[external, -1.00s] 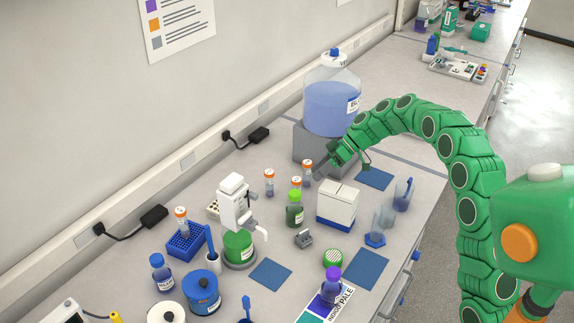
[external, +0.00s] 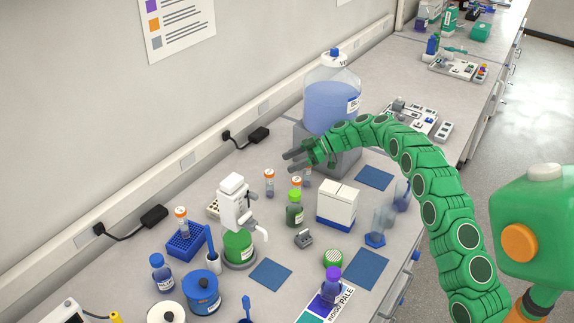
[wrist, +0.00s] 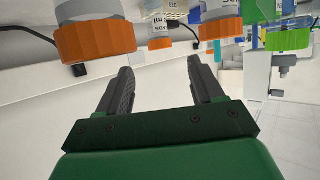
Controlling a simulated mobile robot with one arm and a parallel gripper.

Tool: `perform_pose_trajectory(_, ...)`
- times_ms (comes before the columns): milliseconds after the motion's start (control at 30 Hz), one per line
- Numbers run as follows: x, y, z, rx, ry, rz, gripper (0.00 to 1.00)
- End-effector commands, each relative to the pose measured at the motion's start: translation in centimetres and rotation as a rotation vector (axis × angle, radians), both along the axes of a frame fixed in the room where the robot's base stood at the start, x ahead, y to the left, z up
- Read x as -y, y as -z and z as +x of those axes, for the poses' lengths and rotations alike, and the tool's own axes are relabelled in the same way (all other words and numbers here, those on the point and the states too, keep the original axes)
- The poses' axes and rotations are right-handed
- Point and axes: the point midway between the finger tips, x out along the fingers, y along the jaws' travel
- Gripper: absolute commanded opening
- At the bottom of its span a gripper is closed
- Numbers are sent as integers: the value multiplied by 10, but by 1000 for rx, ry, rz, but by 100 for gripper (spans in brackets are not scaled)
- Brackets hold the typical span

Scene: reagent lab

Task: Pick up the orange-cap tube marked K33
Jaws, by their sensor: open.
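Several orange-cap tubes stand on the bench; the mark K33 is not legible on any of them. One tube (external: 269,184) stands alone near the wall side. Another (external: 296,182) is behind a green-capped bottle (external: 294,210), and a third (external: 307,178) is partly hidden under my gripper. One more (external: 181,221) sits in a blue rack (external: 186,242). My gripper (external: 288,161) is open and empty, above and beside the tubes. In the wrist view, which looks inverted, a large orange cap (wrist: 95,42) is left of the open jaws (wrist: 160,65), with smaller orange caps (wrist: 220,28) beyond.
A large blue carboy (external: 331,105) on a grey block stands behind my gripper. A white box (external: 337,206) and a white-topped dispenser (external: 236,205) flank the tubes. Blue mats (external: 271,273) lie on clear bench areas. The wall is at the left.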

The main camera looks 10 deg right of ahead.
Motion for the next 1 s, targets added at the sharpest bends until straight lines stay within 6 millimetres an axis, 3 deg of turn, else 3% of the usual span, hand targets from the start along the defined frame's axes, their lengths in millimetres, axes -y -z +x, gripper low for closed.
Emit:
perform_pose_trajectory(467,-35,15,-2,-1,-1,-1,67)
perform_pose_trajectory(733,-66,29,-4,-4,-2,0,67)
perform_pose_trajectory(1000,-70,30,-4,-4,-1,0,67)
